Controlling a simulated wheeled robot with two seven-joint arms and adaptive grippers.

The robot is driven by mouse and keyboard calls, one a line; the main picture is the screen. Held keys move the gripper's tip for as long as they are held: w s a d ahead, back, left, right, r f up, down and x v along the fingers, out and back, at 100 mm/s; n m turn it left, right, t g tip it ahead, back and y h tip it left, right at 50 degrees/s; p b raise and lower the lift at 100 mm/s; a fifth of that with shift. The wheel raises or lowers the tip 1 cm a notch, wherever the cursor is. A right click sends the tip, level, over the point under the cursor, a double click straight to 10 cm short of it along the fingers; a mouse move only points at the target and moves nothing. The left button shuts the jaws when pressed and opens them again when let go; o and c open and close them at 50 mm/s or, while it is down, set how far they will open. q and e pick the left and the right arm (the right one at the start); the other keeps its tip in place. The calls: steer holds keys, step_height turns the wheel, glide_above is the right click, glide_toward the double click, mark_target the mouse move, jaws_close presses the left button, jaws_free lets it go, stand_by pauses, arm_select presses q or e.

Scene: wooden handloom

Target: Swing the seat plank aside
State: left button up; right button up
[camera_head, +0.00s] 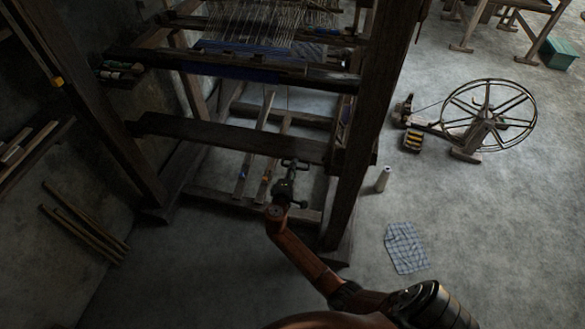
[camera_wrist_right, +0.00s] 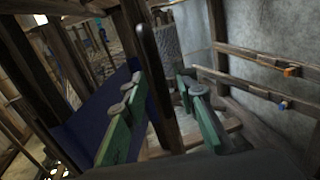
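The seat plank (camera_head: 225,135) is a long dark board across the front of the wooden loom (camera_head: 362,110). Its left end is free in view, and its right end meets the loom's right side. My right gripper (camera_head: 294,166) is at the plank's front edge, near its right end. In the right wrist view, my green fingers stand apart on either side of a dark board edge (camera_wrist_right: 154,75), apparently the plank. Gaps show beside it, so I see no firm grip. My left gripper is out of view.
The loom's thick right post (camera_head: 365,130) stands just right of my right gripper. Treadles (camera_head: 256,150) lie below the plank. Poles (camera_head: 82,232) lean at left.

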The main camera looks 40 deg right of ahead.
steer(key=shift+w+d, duration=0.2)
steer(key=shift+d, duration=0.05)
steer(key=shift+c, duration=0.4)
jaws_close()
steer(key=shift+f, duration=0.1)
